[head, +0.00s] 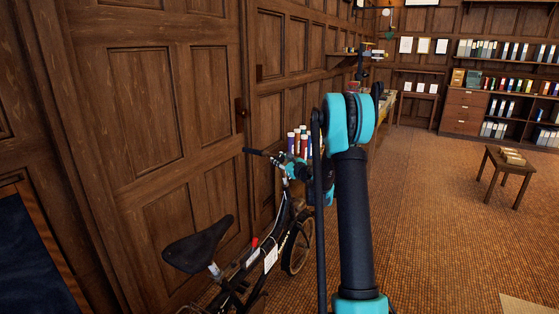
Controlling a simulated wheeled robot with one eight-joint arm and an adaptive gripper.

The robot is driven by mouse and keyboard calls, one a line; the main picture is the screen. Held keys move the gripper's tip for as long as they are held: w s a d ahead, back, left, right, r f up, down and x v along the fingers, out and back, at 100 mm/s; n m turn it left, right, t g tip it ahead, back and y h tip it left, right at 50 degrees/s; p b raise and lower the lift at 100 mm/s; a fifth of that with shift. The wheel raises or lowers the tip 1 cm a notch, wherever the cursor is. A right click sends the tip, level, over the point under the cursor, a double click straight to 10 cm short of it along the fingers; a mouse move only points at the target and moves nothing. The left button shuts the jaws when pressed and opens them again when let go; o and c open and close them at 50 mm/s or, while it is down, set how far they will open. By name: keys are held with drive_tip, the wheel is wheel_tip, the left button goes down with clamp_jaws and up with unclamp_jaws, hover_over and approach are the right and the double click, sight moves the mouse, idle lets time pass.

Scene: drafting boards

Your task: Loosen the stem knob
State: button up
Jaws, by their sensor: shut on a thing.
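A black bicycle (268,262) stands by the panelled wall, its saddle (198,245) towards me and its handlebar (262,153) at the far end. My arm reaches out over the floor and bends down towards the handlebar. My gripper (290,169) is at the handlebar stem, small in the picture and partly hidden behind my own arm. It is shut on the stem knob, which is too small and covered to make out.
Several coloured tubes (299,140) stand just behind the handlebar. A long wooden table (382,122) runs along the wall beyond. A low stool (505,166) with items on it is at the right, with shelves (522,90) behind. The tiled floor between is clear.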

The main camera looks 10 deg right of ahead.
drive_tip(key=n+g+y, duration=0.3)
drive_tip(key=n+g, duration=0.1)
drive_tip(key=shift+y, duration=0.4)
drive_tip(key=n+g+y, duration=0.1)
drive_tip(key=n+g, duration=0.1)
drive_tip(key=g, duration=0.1)
drive_tip(key=n+g, duration=0.2)
drive_tip(key=g, duration=0.1)
drive_tip(key=shift+y, duration=0.4)
drive_tip(key=n+g, duration=0.3)
drive_tip(key=g, duration=0.1)
drive_tip(key=shift+n+g, duration=0.3)
drive_tip(key=shift+g, duration=0.1)
drive_tip(key=shift+n+g+h, duration=0.6)
drive_tip(key=shift+n+g, duration=0.9)
drive_tip(key=shift+g, duration=0.8)
drive_tip(key=shift+s+g, duration=0.1)
drive_tip(key=shift+g, duration=0.2)
drive_tip(key=o, duration=1.2)
